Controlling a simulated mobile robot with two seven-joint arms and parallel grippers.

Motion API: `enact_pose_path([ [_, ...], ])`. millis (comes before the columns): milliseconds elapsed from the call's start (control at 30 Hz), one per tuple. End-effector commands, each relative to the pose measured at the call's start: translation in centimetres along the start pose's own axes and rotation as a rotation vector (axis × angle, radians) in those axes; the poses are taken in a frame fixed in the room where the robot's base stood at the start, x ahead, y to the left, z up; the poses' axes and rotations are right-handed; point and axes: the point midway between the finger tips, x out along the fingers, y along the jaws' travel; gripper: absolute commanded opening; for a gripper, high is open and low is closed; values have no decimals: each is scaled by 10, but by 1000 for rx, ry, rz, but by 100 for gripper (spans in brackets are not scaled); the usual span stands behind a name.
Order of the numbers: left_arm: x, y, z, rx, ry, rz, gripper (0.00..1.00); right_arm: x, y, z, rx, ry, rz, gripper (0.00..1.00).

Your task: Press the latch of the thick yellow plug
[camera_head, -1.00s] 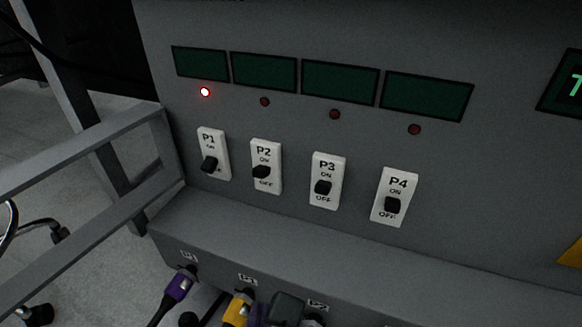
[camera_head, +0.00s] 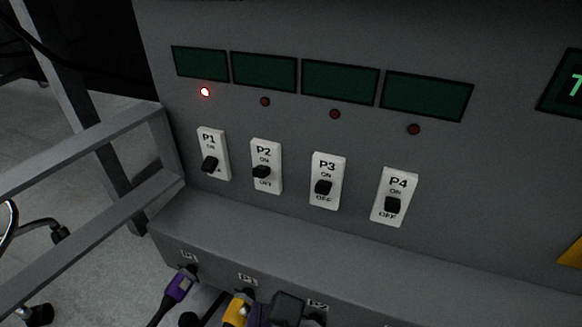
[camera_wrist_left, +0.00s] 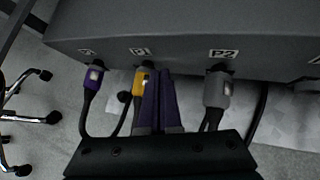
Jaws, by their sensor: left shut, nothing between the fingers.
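The yellow plug (camera_head: 237,309) sits in the socket labelled P1 on the low front ledge, at the bottom edge of the head view. In the left wrist view the yellow plug (camera_wrist_left: 139,84) is upright below the P1 label, with a small light spot on its face. My left gripper (camera_wrist_left: 158,76) has purple fingers, shut and empty, directly at the right side of the yellow plug and covering part of it. I cannot tell whether they touch. In the head view the left gripper (camera_head: 257,312) shows only partly at the bottom edge. My right gripper is not in view.
A purple plug (camera_wrist_left: 94,75) is left of the yellow one; a grey plug (camera_wrist_left: 217,88) is under P2 at right. Cables hang below. Above the ledge (camera_head: 330,255), the panel carries switches P1 to P4 and one lit red lamp (camera_head: 205,91). A metal frame (camera_head: 90,150) stands left.

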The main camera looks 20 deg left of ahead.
Motion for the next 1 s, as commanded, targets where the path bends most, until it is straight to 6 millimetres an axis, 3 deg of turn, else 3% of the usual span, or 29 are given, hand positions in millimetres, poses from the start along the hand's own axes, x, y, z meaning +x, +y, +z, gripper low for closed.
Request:
enact_pose_path([
  [1000,7,5,-5,0,0,0,0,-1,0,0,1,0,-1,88],
])
